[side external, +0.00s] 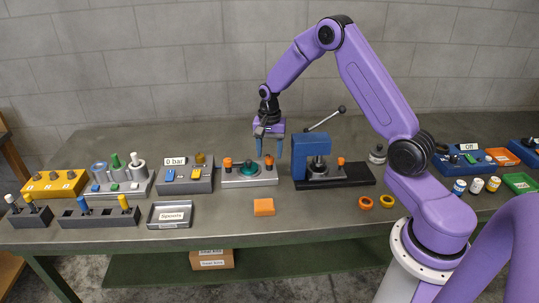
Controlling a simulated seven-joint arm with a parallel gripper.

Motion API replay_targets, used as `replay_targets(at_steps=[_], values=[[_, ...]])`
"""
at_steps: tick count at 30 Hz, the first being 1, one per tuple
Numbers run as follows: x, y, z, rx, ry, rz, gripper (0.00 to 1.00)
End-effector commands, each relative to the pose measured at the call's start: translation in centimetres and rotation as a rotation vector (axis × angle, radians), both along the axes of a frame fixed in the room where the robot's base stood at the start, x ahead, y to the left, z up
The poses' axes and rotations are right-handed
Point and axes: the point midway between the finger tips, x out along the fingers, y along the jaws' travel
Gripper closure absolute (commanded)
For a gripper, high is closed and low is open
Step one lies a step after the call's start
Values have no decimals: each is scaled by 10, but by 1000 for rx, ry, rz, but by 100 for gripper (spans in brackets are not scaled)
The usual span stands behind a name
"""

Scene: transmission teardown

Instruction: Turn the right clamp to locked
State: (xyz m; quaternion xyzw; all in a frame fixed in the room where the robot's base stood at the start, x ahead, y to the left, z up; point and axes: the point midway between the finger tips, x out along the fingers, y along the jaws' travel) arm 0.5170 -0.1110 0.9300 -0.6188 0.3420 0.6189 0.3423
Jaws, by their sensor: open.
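A light grey fixture plate (236,179) stands mid-bench with a round teal part (248,168) at its centre. An orange clamp (227,163) stands at its left and another orange clamp, the right one (268,161), at its right. My gripper (269,153) points down above the right clamp, with its blue fingers apart on either side of the clamp's top in this view. It is open and holds nothing. I cannot tell whether the fingers touch the clamp or which way the clamp is turned.
A blue press (311,146) with a long lever (325,119) stands close to the right. A grey "0 bar" panel (199,183) stands to the left. An orange block (264,207) lies in front. The bench front between tray (171,223) and orange rings (365,203) is otherwise clear.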

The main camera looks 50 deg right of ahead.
Motion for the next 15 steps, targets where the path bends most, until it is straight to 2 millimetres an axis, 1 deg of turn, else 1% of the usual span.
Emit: replay_targets(at_steps=[1,6,15], values=[[0,0,-7,0,1,0,43],[0,0,-18,1,-1,0,43],[0,0,-21,0,-2,0,43]])
